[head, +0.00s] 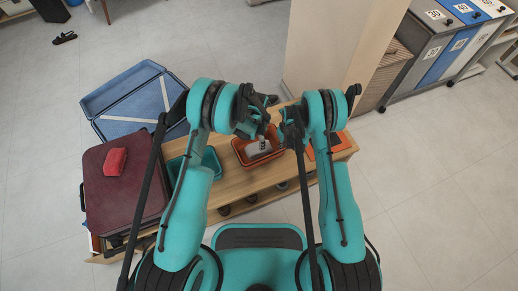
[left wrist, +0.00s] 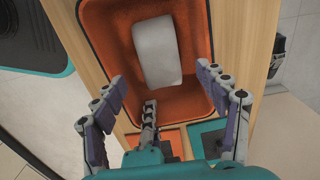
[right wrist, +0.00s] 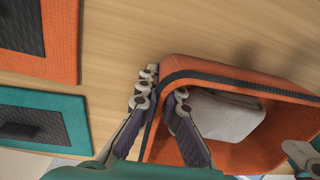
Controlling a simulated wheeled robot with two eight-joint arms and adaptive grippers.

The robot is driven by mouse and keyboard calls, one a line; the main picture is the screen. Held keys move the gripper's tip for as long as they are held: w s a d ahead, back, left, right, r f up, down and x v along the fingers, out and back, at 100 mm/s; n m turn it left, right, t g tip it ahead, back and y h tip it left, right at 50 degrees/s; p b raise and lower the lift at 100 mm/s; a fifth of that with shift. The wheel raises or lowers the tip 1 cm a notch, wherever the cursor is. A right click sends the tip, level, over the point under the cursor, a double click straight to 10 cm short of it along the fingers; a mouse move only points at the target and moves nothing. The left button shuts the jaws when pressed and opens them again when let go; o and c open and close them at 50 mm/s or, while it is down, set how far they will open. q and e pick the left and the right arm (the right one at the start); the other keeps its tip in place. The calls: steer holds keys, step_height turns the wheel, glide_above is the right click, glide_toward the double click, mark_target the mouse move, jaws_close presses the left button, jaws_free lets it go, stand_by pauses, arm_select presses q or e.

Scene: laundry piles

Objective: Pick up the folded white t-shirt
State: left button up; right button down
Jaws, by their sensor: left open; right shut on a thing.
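The folded white t-shirt (left wrist: 157,52) lies inside an orange bin (left wrist: 105,35) with a dark rim. It also shows in the right wrist view (right wrist: 225,115) and, partly covered by my arms, in the head view (head: 259,148). My left gripper (left wrist: 160,78) is open, its fingers spread over the bin near one end of the shirt, holding nothing. My right gripper (right wrist: 165,85) is shut on the bin's wall, one finger outside and one inside. The inner finger is close to the shirt; I cannot tell whether they touch.
The bin stands on a wooden bench (right wrist: 110,62). A teal bin (head: 208,160) is left of it, and orange and teal panels (right wrist: 40,125) lie to the right. A dark red suitcase (head: 120,195) with a red folded cloth (head: 115,161) and an open blue suitcase (head: 130,95) are at left.

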mark_target(252, 151)
arm_select(q)
steer(key=f, duration=0.8)
steer(key=shift+d+f, duration=0.3)
steer(key=shift+f, duration=0.1)
steer(key=c, duration=1)
